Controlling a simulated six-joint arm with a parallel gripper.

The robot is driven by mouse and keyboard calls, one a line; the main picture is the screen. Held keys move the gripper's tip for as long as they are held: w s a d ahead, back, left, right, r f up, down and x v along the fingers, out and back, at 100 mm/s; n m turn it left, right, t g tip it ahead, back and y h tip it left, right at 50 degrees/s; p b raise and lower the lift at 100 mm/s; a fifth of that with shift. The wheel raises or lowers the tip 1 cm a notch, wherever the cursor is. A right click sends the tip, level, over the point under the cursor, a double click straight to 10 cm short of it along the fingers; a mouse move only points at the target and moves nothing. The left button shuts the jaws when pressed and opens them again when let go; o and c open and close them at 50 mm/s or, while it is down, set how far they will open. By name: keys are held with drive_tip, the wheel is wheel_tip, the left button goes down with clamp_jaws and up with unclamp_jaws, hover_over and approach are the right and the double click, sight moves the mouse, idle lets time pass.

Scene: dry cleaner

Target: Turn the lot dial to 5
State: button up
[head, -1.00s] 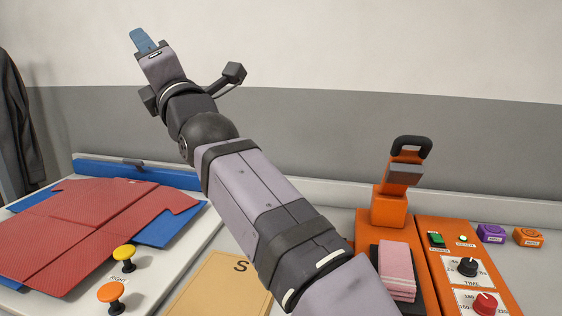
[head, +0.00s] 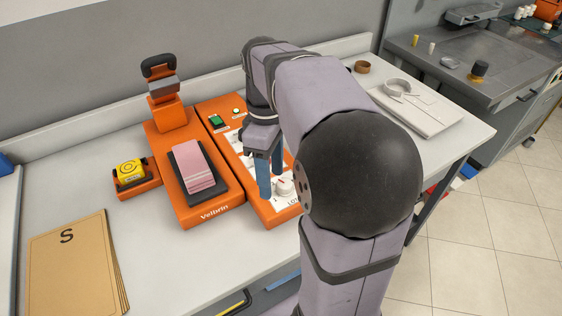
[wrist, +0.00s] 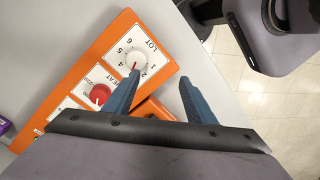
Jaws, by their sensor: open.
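The lot dial (wrist: 136,61) is a small white knob on a white plate marked LOT, with numbers around it, at the end of the orange control panel (wrist: 92,46). A red mark shows on the knob; I cannot tell for certain which number it points to. In the head view the lot dial (head: 285,186) is just right of my fingers. My gripper (head: 271,182) points down at the panel with blue fingers apart and nothing between them. In the wrist view my gripper (wrist: 158,80) has its left fingertip close to the dial; contact cannot be told.
A red knob (wrist: 100,94) sits beside the lot dial. An orange press with a pink folded cloth (head: 195,170) stands left of the panel. A yellow tape roll (head: 130,172) and brown S folder (head: 68,265) lie further left. A white folded garment (head: 415,105) lies right.

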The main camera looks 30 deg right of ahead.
sight(283, 187)
drive_tip(key=d+p, duration=0.1)
drive_tip(key=d+r+p, duration=0.1)
drive_tip(key=d+p, duration=0.1)
drive_tip(key=shift+w+d+r+t+p, duration=0.2)
drive_tip(key=shift+w+r+t+p, duration=0.1)
drive_tip(key=shift+t, duration=0.1)
drive_tip(key=shift+w+d+f+n, duration=0.1)
drive_tip(key=shift+w+d+n, duration=0.2)
drive_tip(key=shift+d+n, duration=0.1)
drive_tip(key=shift+f+p, duration=0.5)
drive_tip(key=shift+f, duration=3.2)
drive_tip(key=shift+c, duration=0.6)
drive_tip(key=c, duration=0.9)
